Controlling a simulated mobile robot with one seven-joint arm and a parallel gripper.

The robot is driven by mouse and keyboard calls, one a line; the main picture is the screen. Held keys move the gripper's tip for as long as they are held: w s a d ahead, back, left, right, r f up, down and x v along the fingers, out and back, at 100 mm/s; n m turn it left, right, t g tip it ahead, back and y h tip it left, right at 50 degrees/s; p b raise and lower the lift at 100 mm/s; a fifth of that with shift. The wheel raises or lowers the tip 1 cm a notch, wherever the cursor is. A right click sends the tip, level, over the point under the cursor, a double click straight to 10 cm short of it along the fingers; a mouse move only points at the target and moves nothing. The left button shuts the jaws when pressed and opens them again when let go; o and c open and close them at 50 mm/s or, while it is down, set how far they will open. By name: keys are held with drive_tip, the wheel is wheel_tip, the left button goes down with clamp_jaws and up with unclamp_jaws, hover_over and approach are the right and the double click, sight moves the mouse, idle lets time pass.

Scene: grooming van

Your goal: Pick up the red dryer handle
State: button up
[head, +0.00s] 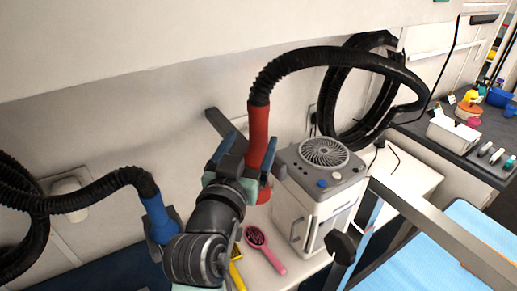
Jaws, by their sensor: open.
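The red dryer handle (259,137) hangs upright from a black corrugated hose (300,60), left of the white fan-topped unit. My gripper (246,167) is at the handle's lower part, with one teal finger on its left and another low on its right. The jaws are open, and the handle appears to be between them. I cannot tell whether either finger touches it. My gripper hides part of the handle's lower end.
A blue dryer handle (157,216) on another black hose is to the left, close to my arm. The white unit (323,188) stands just right of the red handle. A pink brush (264,249) and a yellow tool (236,269) lie below. A blue-topped table (440,262) is at lower right.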

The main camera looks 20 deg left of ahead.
sight(256, 135)
drive_tip(key=w+p, duration=0.1)
drive_tip(key=w, duration=0.2)
drive_tip(key=shift+w+r+p, duration=0.2)
drive_tip(key=shift+w+p, duration=0.05)
drive_tip(key=shift+p, duration=0.15)
drive_tip(key=shift+w+f, duration=0.15)
drive_tip(key=shift+w, duration=0.55)
drive_tip(key=shift+a, duration=0.1)
clamp_jaws()
